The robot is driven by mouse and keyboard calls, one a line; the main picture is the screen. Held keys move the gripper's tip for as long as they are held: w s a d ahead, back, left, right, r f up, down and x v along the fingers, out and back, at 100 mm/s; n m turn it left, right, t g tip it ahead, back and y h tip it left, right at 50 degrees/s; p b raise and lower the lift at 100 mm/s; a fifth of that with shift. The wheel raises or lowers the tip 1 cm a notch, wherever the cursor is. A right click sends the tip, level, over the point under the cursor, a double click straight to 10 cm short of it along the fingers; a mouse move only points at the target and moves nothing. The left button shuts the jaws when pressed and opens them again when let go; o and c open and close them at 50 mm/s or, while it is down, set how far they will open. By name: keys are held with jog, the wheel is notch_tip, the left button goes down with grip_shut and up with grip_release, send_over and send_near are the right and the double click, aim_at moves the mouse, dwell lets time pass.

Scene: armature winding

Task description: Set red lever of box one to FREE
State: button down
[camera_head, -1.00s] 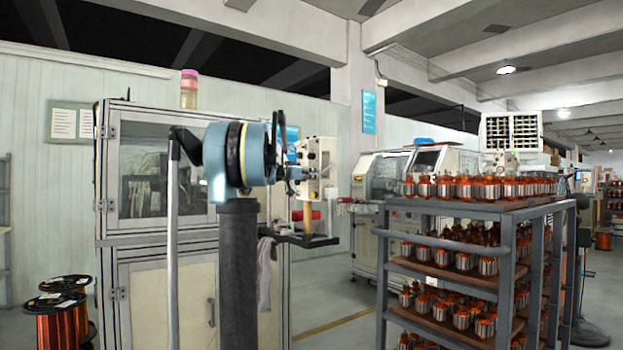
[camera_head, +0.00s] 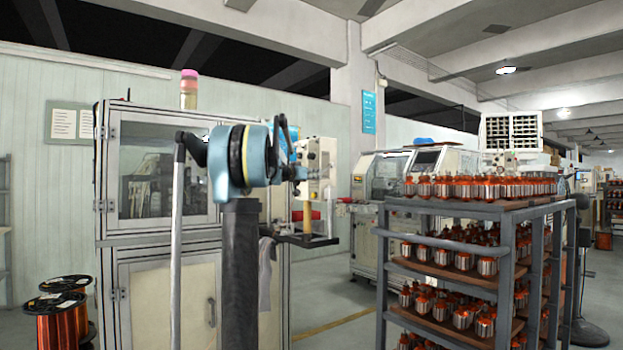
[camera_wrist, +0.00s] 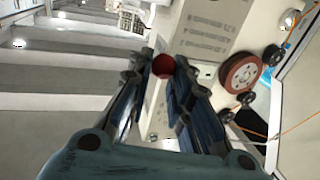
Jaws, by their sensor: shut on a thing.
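In the wrist view, the red round end of a lever (camera_wrist: 163,67) sits between the fingertips of my gripper (camera_wrist: 164,60). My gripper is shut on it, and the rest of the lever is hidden. Behind it is a cream panel (camera_wrist: 212,40) with printed labels. In the head view, my gripper (camera_head: 299,173) is at the left side of a cream box (camera_head: 318,163) with dark round parts on its face. My arm hides part of that side, and the red lever cannot be made out there. Lever markings are too small to read.
A tall cabinet (camera_head: 150,255) with glass doors stands behind my arm. A grey rack (camera_head: 446,208) of copper-wound armatures stands close on the right. Copper wire spools (camera_head: 60,318) stand on the floor at left. The wrist view shows a reddish disc (camera_wrist: 240,74) with small rollers beside the panel.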

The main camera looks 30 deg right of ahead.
jog(key=shift+w+d+f, duration=0.1)
jog(key=shift+d+f, duration=0.05)
jog(key=shift+f, duration=0.3)
jog(key=shift+w+d+f, duration=0.1)
jog(key=shift+f, duration=0.3)
jog(key=c, duration=1.8)
grip_release()
jog(key=o, duration=0.4)
jog(key=shift+w+d+f, duration=0.15)
jog(key=shift+f, duration=0.05)
jog(key=shift+c, duration=0.2)
jog(key=shift+r, duration=0.1)
jog(key=v, duration=1.2)
